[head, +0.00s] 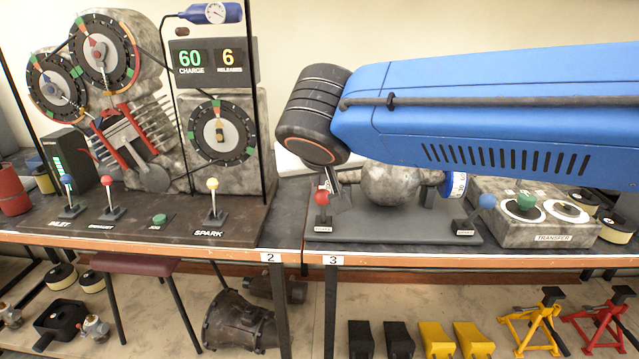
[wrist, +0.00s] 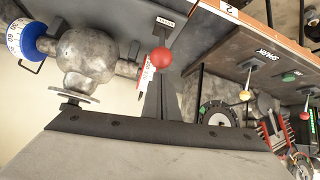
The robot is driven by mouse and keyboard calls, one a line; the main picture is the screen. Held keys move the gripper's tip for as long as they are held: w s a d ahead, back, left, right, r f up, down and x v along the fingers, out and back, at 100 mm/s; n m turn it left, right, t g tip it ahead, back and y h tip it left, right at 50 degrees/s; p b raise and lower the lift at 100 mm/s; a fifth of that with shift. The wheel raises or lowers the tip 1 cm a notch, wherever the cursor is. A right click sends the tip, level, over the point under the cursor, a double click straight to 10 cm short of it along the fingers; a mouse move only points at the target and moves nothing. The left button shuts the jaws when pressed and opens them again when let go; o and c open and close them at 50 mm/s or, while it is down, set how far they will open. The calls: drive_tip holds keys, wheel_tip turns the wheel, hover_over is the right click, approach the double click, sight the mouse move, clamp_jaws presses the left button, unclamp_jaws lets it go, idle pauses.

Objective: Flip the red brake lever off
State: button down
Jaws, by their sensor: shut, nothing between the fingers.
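A lever with a red ball knob (head: 322,197) stands on a small dark base at the left end of the grey plate on bench 3. It looks roughly upright, and its small label is too blurred to read. In the wrist view its red knob (wrist: 162,57) shows just beyond the fingertips of my gripper (wrist: 160,76). My gripper's fingers are together and empty. In the head view my blue arm hides most of the gripper; grey finger parts (head: 340,194) show just right of the red knob. I cannot tell whether they touch it.
A metal sphere (head: 390,184) with a blue-rimmed gauge (head: 454,185) stands right of the lever. A blue-knobbed lever (head: 487,202) is at the plate's right end. Another red-knobbed lever (head: 107,181), marked exhaust, stands on bench 2. The plate's front strip is clear.

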drive_tip(key=v, duration=0.9)
drive_tip(key=shift+s, duration=0.25)
drive_tip(key=shift+a+r, duration=0.1)
idle(0.3)
drive_tip(key=d+f+g+h, duration=0.1)
drive_tip(key=d+f+g, duration=0.1)
drive_tip(key=d+f, duration=0.55)
drive_tip(key=d+f+g, duration=0.1)
drive_tip(key=d+f, duration=0.3)
drive_tip(key=d, duration=0.7)
drive_tip(key=s+d+f+m+g, duration=0.1)
drive_tip(key=s+d+f+m, duration=0.1)
drive_tip(key=s+d+f, duration=0.8)
drive_tip(key=shift+s+d+f+g+y, duration=0.35)
drive_tip(key=shift+d+f, duration=0.45)
drive_tip(key=shift+f, duration=0.85)
